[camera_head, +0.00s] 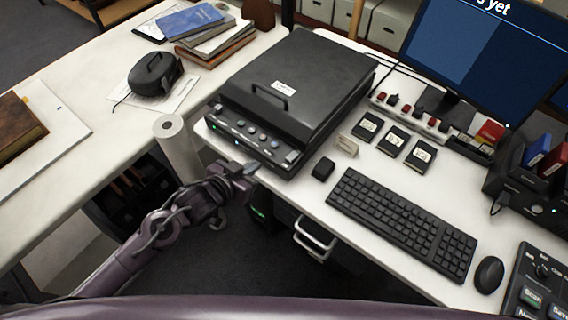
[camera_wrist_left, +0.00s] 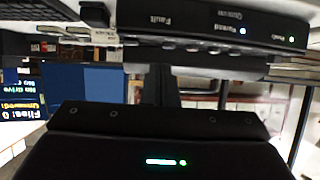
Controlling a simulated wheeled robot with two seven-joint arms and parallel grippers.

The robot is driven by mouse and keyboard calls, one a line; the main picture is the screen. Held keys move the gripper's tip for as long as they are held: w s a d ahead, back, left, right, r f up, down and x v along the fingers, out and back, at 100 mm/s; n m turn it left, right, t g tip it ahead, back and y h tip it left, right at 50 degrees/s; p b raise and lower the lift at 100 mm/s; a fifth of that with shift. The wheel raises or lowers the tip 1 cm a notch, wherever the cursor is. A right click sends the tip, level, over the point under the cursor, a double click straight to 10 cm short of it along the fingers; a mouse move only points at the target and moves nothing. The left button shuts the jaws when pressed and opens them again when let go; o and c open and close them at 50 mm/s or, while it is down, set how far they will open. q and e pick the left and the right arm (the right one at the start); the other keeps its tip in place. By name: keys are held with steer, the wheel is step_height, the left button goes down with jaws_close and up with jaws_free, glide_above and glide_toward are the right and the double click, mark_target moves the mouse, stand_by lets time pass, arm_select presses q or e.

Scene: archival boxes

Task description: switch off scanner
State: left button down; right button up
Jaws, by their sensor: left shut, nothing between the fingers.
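The scanner (camera_head: 290,85) is a wide black box with a handled lid, standing at the left end of the white desk. Its front panel (camera_head: 235,130) carries small lights, a row of round buttons and a light-coloured switch (camera_head: 292,156) at the right end. In the left wrist view the front panel (camera_wrist_left: 205,22) appears upside down along the top, with a blue and a green light lit. My left gripper (camera_head: 250,168) is shut and empty, just in front of and below the panel, left of the switch. Whether it touches the panel cannot be told. My right gripper is not in view.
A small black box (camera_head: 323,168), a keyboard (camera_head: 402,224) and a mouse (camera_head: 488,274) lie to the right. A power strip (camera_head: 410,116) and monitor (camera_head: 480,50) are behind. A drawer handle (camera_head: 315,238) sticks out below the desk.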

arm_select(q)
steer(key=s+d+r+h, duration=0.1)
steer(key=s+d+r, duration=0.1)
steer(key=r, duration=0.3)
steer(key=shift+d+r+m, duration=0.25)
steer(key=shift+d+m, duration=0.05)
steer(key=shift+d, duration=0.25)
glide_above(285, 165)
step_height(285, 165, down, 3)
steer(key=shift+s+f+p, duration=0.1)
steer(key=shift+p, duration=0.35)
steer(key=f, duration=0.3)
steer(key=shift+w+d+f+p, duration=0.1)
steer(key=shift+w+f+p, duration=0.1)
steer(key=shift+p, duration=0.1)
steer(key=shift+s+f, duration=0.15)
steer(key=shift+f, duration=0.45)
